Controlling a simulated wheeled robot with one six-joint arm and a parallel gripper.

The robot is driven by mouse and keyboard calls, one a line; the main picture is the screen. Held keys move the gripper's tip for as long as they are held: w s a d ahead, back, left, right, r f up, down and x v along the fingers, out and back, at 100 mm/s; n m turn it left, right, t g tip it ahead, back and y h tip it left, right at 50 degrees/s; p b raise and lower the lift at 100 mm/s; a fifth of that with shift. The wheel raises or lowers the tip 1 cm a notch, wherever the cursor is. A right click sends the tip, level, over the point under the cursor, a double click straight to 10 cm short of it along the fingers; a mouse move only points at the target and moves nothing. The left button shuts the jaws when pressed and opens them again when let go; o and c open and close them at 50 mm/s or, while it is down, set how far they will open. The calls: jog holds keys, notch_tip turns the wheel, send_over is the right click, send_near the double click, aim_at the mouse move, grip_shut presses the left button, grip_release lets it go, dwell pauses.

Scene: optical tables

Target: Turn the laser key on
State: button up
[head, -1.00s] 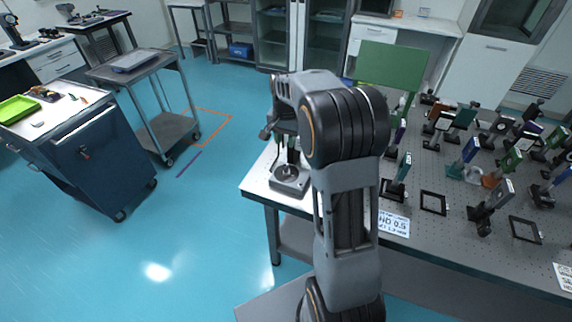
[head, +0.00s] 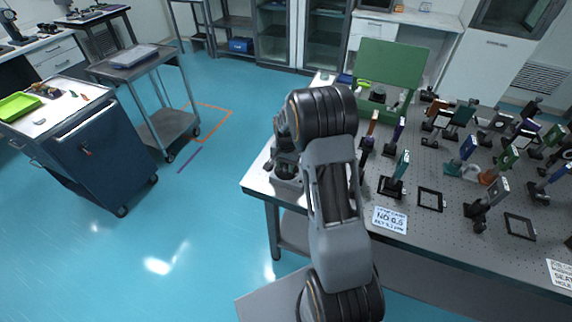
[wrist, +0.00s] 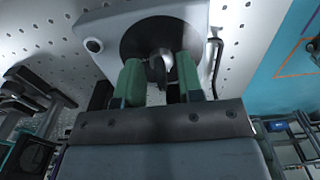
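The grey laser key box (head: 287,181) sits at the left front corner of the optical table, partly covered by my arm in the head view. In the wrist view the box (wrist: 110,25) fills the top, with a black round dial (wrist: 140,35) and a small round button on its face. A dark and silver key (wrist: 160,66) stands out from the dial. My gripper (wrist: 161,80) has its two green fingers on either side of the key, with narrow gaps showing. Whether either finger touches it is hard to see. In the head view the fingertips are hidden.
The optical table (head: 410,222) carries several posts and mounted optics to the right of my arm. A green panel (head: 390,62) stands behind. A blue tool cart (head: 95,150) stands to the left, with open floor between.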

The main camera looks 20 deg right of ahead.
jog(key=shift+f, duration=0.1)
grip_shut()
dwell(0.3)
jog(key=shift+m, duration=0.3)
jog(key=m+b, duration=0.2)
jog(key=m, duration=0.1)
jog(key=shift+w+f, duration=0.1)
jog(key=m+b, duration=0.2)
jog(key=m, duration=0.3)
jog(key=shift+w+a+m, duration=0.1)
jog(key=shift+w+m, duration=0.05)
jog(key=shift+m, duration=0.15)
jog(key=m+b, duration=0.1)
jog(key=m, duration=0.3)
jog(key=shift+w, duration=0.15)
jog(key=shift+w+m+b, duration=0.1)
jog(key=shift+m+b, duration=0.4)
jog(key=shift+m, duration=2)
